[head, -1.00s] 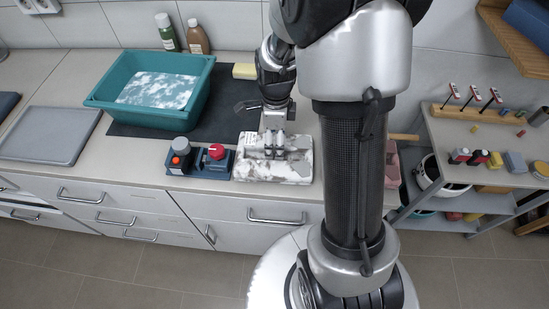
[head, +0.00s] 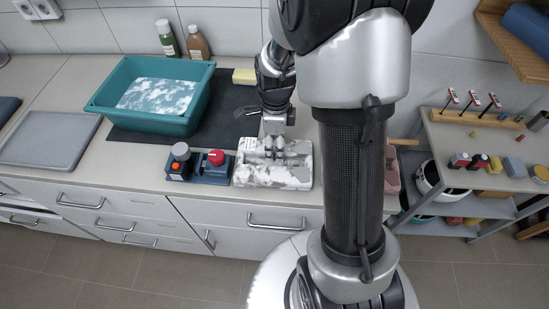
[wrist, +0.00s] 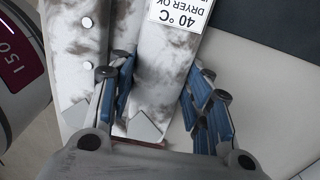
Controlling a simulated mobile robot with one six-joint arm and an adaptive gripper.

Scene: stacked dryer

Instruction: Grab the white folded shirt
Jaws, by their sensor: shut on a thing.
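The white folded shirt (head: 245,174), marked with grey-brown smudges, lies at the front of the counter. It also shows in the wrist view (wrist: 160,70), with a white tag (wrist: 183,12) reading "40 °C DRYER OK". My gripper (head: 274,148) points down onto the shirt. In the wrist view its blue-padded fingers (wrist: 158,103) stand on either side of a strip of the shirt, shut on it. The fingertips' contact with the cloth is partly hidden.
A control box (head: 197,170) with red and grey knobs stands close left of the shirt. A teal basin (head: 195,110) sits on a dark mat (head: 225,105) behind. A grey tray (head: 45,140) lies far left. A shelf cart (head: 475,185) stands right.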

